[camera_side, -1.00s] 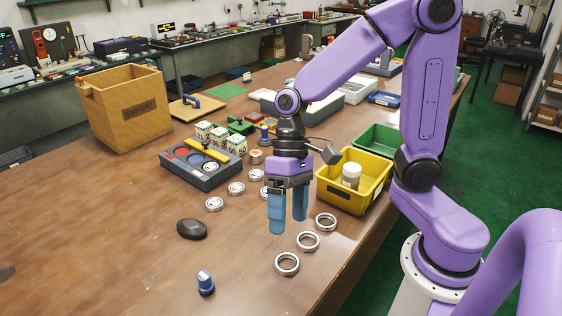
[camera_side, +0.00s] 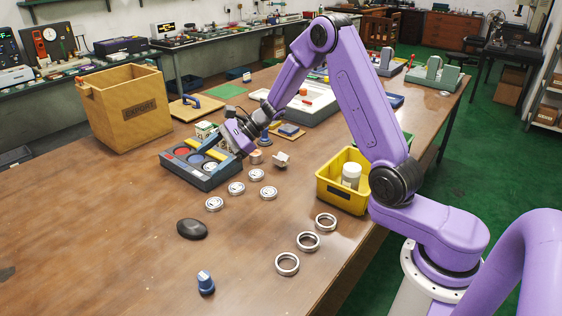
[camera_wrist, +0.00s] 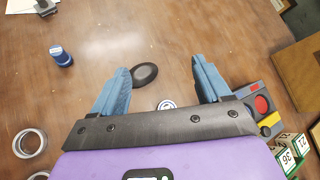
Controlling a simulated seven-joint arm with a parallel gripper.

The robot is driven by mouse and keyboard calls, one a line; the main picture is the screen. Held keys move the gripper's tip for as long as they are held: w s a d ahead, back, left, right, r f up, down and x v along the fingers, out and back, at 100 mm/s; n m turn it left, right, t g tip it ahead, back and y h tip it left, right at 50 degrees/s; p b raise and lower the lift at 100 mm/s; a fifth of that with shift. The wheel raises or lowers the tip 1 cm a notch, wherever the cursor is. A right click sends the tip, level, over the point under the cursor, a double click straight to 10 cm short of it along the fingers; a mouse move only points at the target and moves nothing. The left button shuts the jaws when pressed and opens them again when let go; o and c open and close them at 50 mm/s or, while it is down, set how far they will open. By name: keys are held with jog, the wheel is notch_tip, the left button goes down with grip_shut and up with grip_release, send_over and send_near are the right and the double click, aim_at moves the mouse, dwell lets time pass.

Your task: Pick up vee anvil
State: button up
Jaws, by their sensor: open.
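I cannot tell for sure which thing is the vee anvil. A blue-capped knob-like piece (camera_side: 205,283) stands upright at the front of the table and also shows in the wrist view (camera_wrist: 61,56). A similar dark blue piece (camera_side: 265,138) and a short copper-coloured cylinder (camera_side: 256,157) stand behind, near my arm. My gripper (camera_side: 208,146) is tilted, pointing left over the dark tray (camera_side: 195,178).
Several silver-capped discs (camera_side: 236,188) and a black mouse-like object (camera_side: 192,229) lie in front of the tray. Three metal rings (camera_side: 308,241) lie near the right edge. A yellow bin (camera_side: 330,190) holds a white jar. A brown box (camera_side: 125,108) stands left. The front left table is bare.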

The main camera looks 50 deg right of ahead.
jog(key=w+d+f+m+t+h, duration=0.2)
jog(key=w+d+f+m+t, duration=0.15)
jog(key=d+m, duration=0.45)
jog(key=m+t+h, duration=0.4)
jog(key=m+h, duration=0.5)
jog(key=m, duration=0.1)
send_over(281, 156)
jog(key=s+a, duration=0.2)
jog(key=s, duration=0.3)
notch_tip(281, 156, down, 6)
jog(key=shift+m, duration=0.3)
jog(key=f, duration=0.4)
jog(key=shift+s+d+f, duration=0.15)
jog(key=shift+d+f, duration=0.05)
jog(key=shift+d, duration=0.15)
jog(key=shift+f, duration=1.05)
jog(key=shift+x, duration=2.6)
jog(key=shift+f, duration=0.1)
jog(key=c, duration=1.4)
